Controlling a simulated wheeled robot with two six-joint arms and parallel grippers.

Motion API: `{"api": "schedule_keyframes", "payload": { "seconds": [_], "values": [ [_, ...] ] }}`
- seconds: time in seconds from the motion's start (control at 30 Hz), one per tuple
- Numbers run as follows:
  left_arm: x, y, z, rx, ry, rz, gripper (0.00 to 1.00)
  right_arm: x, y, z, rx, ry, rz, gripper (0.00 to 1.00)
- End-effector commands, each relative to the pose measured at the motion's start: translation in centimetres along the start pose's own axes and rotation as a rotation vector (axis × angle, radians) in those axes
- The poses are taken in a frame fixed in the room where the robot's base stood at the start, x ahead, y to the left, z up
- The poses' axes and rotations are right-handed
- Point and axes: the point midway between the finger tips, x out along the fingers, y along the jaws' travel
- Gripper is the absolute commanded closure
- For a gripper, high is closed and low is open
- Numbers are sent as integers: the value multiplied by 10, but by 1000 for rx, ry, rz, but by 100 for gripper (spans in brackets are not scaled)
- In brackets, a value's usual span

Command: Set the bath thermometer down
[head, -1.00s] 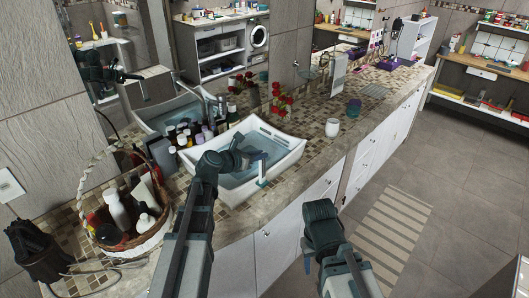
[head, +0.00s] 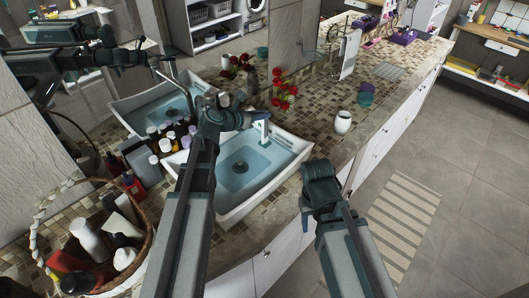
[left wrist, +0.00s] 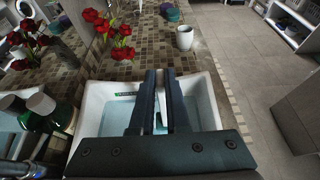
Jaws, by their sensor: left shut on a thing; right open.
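The bath thermometer, a slim white stick (head: 263,131), is upright in my left gripper (head: 250,118). It is above the right back part of the white sink basin (head: 293,156), which holds water. In the left wrist view the thermometer (left wrist: 160,122) is a pale strip between the two dark fingers (left wrist: 160,78), partly hidden by them. My left gripper is shut on it. Whether its lower end touches the water or the basin cannot be told. My right gripper (head: 319,170) is open and empty, in front of the counter's edge, right of the basin.
Several bottles (head: 165,146) crowd the basin's left side. A wicker basket (head: 146,250) of toiletries stands at the near left. Red flowers (head: 284,93) stand behind the basin. A white cup (head: 343,121) and a teal jar (head: 365,97) are to the right, with bare mosaic counter around them.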

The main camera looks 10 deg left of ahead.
Motion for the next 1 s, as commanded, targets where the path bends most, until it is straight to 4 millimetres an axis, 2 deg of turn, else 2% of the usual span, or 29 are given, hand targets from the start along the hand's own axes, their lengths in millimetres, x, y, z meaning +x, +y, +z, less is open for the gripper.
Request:
{"api": "schedule_keyframes", "payload": {
  "seconds": [0.27,0.67,0.9,1.0],
  "values": [
    [3,0,-6,0,0,0,100,7,-1,0,0,0,0,50],
    [24,0,-57,0,0,0,100,62,-6,-4,2,0,0,50],
    [24,0,-59,0,0,0,100,64,-6,-4,2,0,0,50],
    [27,0,-65,0,0,0,100,70,-7,-4,2,0,0,50]
  ]
}}
